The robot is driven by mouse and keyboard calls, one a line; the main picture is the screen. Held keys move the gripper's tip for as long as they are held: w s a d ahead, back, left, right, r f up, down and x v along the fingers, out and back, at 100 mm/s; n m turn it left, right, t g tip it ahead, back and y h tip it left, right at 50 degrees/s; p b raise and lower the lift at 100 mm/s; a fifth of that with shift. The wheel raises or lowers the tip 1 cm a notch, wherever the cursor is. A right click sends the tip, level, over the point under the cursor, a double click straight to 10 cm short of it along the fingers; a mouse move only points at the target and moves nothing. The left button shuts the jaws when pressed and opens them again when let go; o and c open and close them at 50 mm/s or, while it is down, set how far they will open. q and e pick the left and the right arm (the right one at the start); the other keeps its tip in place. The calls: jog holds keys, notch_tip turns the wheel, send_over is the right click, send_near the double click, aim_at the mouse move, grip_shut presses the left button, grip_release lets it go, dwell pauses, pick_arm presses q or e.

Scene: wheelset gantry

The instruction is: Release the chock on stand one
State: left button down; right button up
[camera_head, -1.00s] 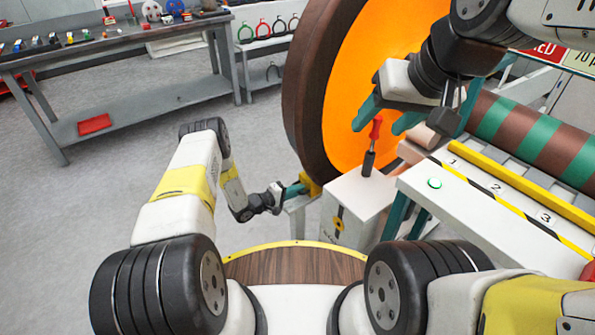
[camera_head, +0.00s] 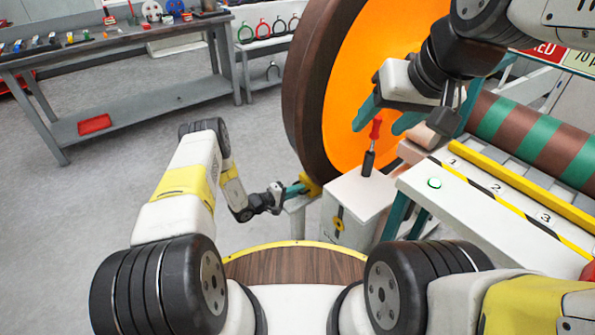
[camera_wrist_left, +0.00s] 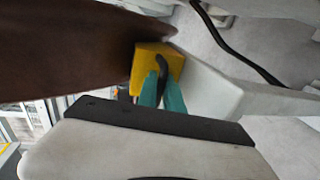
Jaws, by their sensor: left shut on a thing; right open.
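The yellow chock (camera_head: 313,185) sits low against the rim of the large brown and orange wheel (camera_head: 375,75), by a pale stand (camera_head: 300,203). In the left wrist view the chock (camera_wrist_left: 147,57) touches or nearly touches the dark wheel rim (camera_wrist_left: 70,45) and carries a black curved handle (camera_wrist_left: 162,67). My left gripper (camera_head: 301,188) is shut on this handle; its teal fingers (camera_wrist_left: 161,92) also show in the left wrist view. My right gripper (camera_head: 386,118) is open and empty in front of the wheel face, above a red-handled lever (camera_head: 375,130).
A white box (camera_head: 357,197) bears the lever. To its right is a white bench numbered 1, 2 and 3 (camera_head: 496,188), with a green button (camera_head: 435,183). A striped green and brown roller (camera_head: 530,137) lies behind. A grey workbench (camera_head: 130,48) stands back left; the floor before it is clear.

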pick_arm(q)
jog(key=s+a, duration=0.2)
jog(key=a, duration=0.1)
jog(key=s+a, duration=0.2)
jog(key=shift+a+f, duration=0.1)
jog(key=shift+a, duration=0.05)
jog(key=c, duration=1.5)
grip_release()
jog(key=shift+a, duration=0.1)
jog(key=v, duration=0.7)
jog(key=shift+s+a, duration=0.2)
jog(key=shift+a, duration=0.1)
